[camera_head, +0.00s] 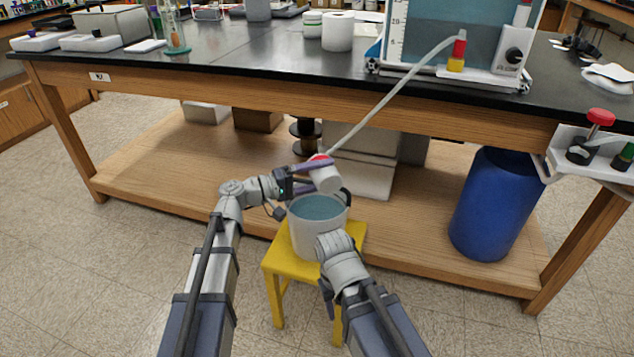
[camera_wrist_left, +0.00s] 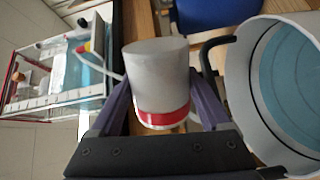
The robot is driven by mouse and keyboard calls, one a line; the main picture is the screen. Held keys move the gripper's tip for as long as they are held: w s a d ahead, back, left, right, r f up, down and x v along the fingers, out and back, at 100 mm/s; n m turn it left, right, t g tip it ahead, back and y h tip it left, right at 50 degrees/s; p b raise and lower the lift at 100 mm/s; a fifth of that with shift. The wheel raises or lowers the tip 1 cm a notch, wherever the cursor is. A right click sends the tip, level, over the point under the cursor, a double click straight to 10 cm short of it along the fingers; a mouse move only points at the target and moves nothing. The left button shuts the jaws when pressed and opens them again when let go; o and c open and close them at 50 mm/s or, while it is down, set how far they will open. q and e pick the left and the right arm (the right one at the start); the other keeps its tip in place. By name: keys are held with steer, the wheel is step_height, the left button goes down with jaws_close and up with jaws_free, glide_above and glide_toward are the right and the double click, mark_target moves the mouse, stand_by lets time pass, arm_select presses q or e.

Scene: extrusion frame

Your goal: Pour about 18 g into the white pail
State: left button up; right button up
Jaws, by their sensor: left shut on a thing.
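The white pail (camera_head: 312,240) stands on a yellow stool with bluish contents inside. Its rim and blue interior also show at the right of the left wrist view (camera_wrist_left: 240,85). My left gripper (camera_head: 318,168) is shut on a white cup (camera_head: 327,181) with a red band. The cup sits between the purple fingers in the left wrist view (camera_wrist_left: 155,75). It is tilted and is above the pail's far side in the head view. Its contents are hidden, and no stream shows. My right arm's wrist is in front of the pail; its fingertips cannot be made out.
The yellow stool (camera_head: 280,262) stands before a wood bench with a black top (camera_head: 270,50). A pale hose (camera_head: 395,92) slopes from the tank (camera_head: 420,35) towards the cup. A blue drum (camera_head: 497,205) is under the bench at right. Floor at left is clear.

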arm_select(q)
steer(key=shift+w+a+r+n+p, duration=0.1)
steer(key=shift+w+r+n+p, duration=0.25)
steer(key=shift+n, duration=0.65)
steer(key=shift+w+a+r+n+p, duration=0.1)
steer(key=shift+w+r+n+p, duration=0.2)
steer(key=shift+n, duration=0.7)
stand_by(4.2)
steer(key=m, duration=0.1)
steer(key=s+f+m+b, duration=0.1)
steer(key=m, duration=0.1)
steer(key=shift+s+d+f+m+b, duration=0.2)
steer(key=shift+f+m+b, duration=0.1)
steer(key=shift+b, duration=0.05)
steer(key=shift+s+m, duration=0.1)
steer(key=shift+m, duration=0.4)
steer(key=shift+r, duration=0.15)
